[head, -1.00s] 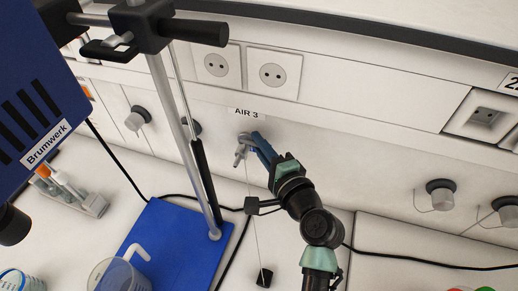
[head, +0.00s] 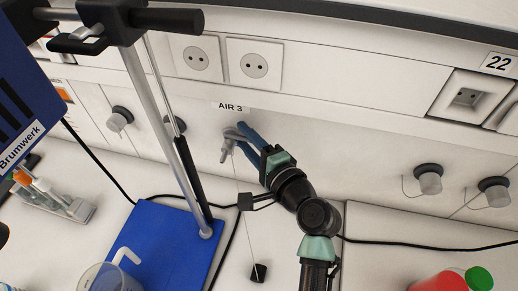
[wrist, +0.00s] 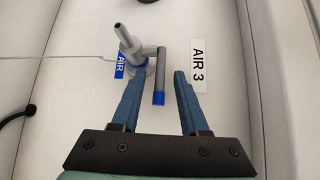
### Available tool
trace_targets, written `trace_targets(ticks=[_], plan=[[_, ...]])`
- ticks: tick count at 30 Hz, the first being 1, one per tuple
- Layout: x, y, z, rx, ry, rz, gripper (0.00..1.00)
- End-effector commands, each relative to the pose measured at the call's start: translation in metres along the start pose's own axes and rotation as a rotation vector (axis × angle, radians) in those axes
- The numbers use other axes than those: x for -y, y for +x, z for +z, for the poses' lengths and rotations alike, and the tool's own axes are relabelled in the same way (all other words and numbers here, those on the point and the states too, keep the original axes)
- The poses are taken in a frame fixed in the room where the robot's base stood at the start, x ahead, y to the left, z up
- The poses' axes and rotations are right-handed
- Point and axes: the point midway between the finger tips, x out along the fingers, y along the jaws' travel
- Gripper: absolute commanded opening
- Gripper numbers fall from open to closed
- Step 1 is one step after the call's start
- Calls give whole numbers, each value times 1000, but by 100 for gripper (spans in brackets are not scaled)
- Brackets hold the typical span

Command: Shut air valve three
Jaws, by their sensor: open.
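The air three valve (head: 228,146) is a grey fitting on the white wall panel, under the label AIR 3 (head: 230,106). In the wrist view the valve (wrist: 132,46) has a slanted grey nozzle and a grey lever (wrist: 161,70) with a blue end. My gripper (head: 243,132) is at the valve in the head view, its blue fingers partly covering it. In the wrist view my gripper (wrist: 159,77) is open, with the lever showing between its two fingers and a gap on each side. Whether the fingertips reach the lever's depth I cannot tell.
A metal stand rod (head: 165,140) rises left of my arm from a blue base plate (head: 170,245). A small black block (head: 259,272) hangs or rests below the valve on a thin line. Other grey knobs (head: 429,180) sit at the right. A beaker (head: 105,275) is at lower left.

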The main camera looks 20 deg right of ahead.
Motion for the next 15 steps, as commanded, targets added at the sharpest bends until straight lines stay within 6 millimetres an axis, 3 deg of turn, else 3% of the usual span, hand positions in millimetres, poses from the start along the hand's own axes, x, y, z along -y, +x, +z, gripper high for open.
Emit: trace_targets(ticks=[5, 15], plan=[[-3, -27, -1, -4, 1, 1, 44], [-3, -99, -1, -5, 0, 1, 44]])
